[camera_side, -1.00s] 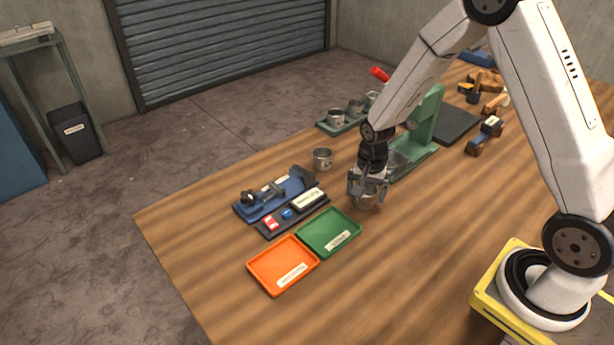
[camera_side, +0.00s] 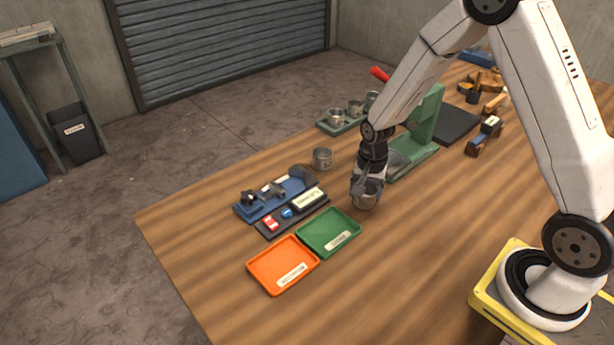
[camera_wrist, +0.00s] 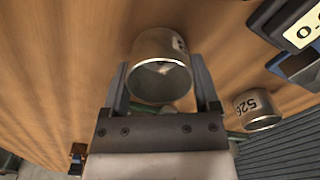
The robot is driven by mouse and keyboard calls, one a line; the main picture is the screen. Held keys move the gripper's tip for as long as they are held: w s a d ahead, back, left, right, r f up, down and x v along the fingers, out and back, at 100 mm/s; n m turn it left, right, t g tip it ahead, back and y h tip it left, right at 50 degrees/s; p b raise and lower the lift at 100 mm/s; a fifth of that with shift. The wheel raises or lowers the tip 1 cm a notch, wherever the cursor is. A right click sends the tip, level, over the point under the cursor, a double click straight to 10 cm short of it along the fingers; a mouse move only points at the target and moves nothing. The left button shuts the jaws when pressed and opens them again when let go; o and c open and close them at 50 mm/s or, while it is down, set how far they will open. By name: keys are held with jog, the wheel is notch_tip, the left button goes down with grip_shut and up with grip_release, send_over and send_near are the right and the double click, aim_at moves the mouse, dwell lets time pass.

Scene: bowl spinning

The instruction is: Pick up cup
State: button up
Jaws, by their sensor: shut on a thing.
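A grey metal cup (camera_side: 367,195) is at my gripper (camera_side: 365,185), low over the wooden table to the right of the green tray. In the wrist view the cup (camera_wrist: 161,65) sits between the two fingers of my gripper (camera_wrist: 160,88), its open mouth facing the camera. My gripper is shut on this cup. Whether its base touches the table I cannot tell. A second metal cup (camera_side: 322,158) stands on the table farther back; it also shows in the wrist view (camera_wrist: 256,110), with a number on its side.
A green tray (camera_side: 355,224) and an orange tray (camera_side: 262,280) lie at the front left. A blue fixture (camera_side: 247,212) and a dark labelled board (camera_side: 266,233) lie behind them. A green machine (camera_side: 428,120) stands close behind my gripper. Several cups stand on a rack (camera_side: 328,130). The front right table is clear.

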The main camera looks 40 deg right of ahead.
jog(key=shift+r, duration=0.15)
jog(key=shift+r, duration=0.85)
jog(key=s+a+r, duration=0.1)
jog(key=s+r, duration=1)
jog(key=s, duration=0.3)
jog(key=shift+a, duration=0.3)
jog(key=shift+w, duration=0.2)
